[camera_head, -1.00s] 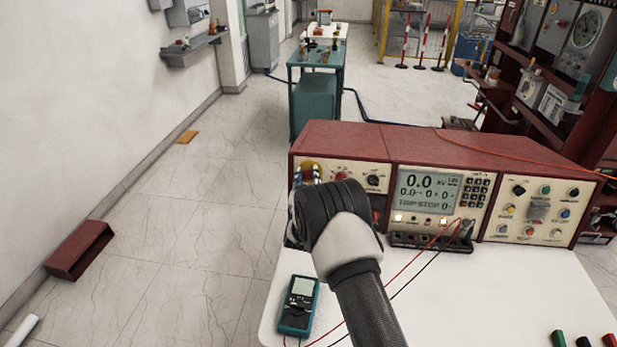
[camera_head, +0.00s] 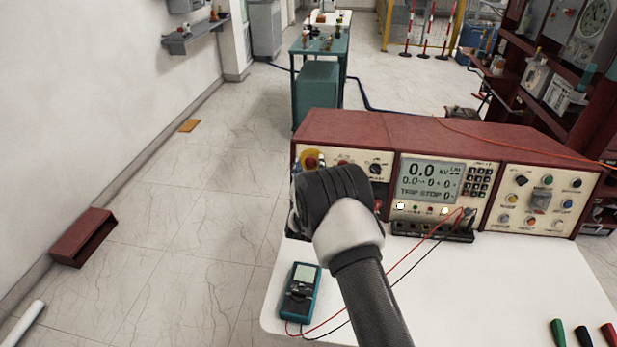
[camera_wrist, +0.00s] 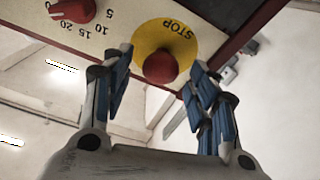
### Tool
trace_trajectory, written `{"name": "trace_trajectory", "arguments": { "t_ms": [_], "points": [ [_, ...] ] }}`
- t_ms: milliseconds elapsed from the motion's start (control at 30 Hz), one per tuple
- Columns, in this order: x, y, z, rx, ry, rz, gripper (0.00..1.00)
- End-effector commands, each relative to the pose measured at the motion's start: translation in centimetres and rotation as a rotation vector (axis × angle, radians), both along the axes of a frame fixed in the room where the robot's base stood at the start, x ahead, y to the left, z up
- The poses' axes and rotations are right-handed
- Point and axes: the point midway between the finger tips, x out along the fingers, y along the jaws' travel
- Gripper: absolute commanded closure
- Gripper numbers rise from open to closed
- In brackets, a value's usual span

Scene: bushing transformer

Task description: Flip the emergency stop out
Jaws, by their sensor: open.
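The emergency stop is a red round button (camera_wrist: 160,66) on a yellow disc (camera_wrist: 184,29) marked STOP in the wrist view. In the head view the emergency stop (camera_head: 311,161) shows at the left end of the panel, partly hidden by my gripper. My gripper (camera_wrist: 164,75) is open and empty, with its blue-padded fingers on either side of the red button. I cannot tell whether either finger touches it. The dark red control unit (camera_head: 400,130) stands at the back of the white table.
A red numbered knob (camera_wrist: 72,10) sits beside the stop button. A teal multimeter (camera_head: 301,290) with red and black leads lies on the white table (camera_head: 480,290). Red and black wires hang in front of the unit. The table's middle is otherwise clear.

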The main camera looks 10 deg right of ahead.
Motion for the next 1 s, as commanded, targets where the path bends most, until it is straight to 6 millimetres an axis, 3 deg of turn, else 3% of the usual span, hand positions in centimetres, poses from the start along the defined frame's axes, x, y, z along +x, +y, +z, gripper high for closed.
{"name": "trace_trajectory", "arguments": {
  "t_ms": [500, 700, 1000],
  "points": [
    [-9.4, 2.5, 0.0, 0.001, 0.003, 0.002, 0.46],
    [-10.8, 2.8, 0.0, 0.000, 0.001, 0.001, 0.46],
    [-10.9, 2.8, 0.0, 0.000, 0.000, 0.000, 0.46]
  ]
}}
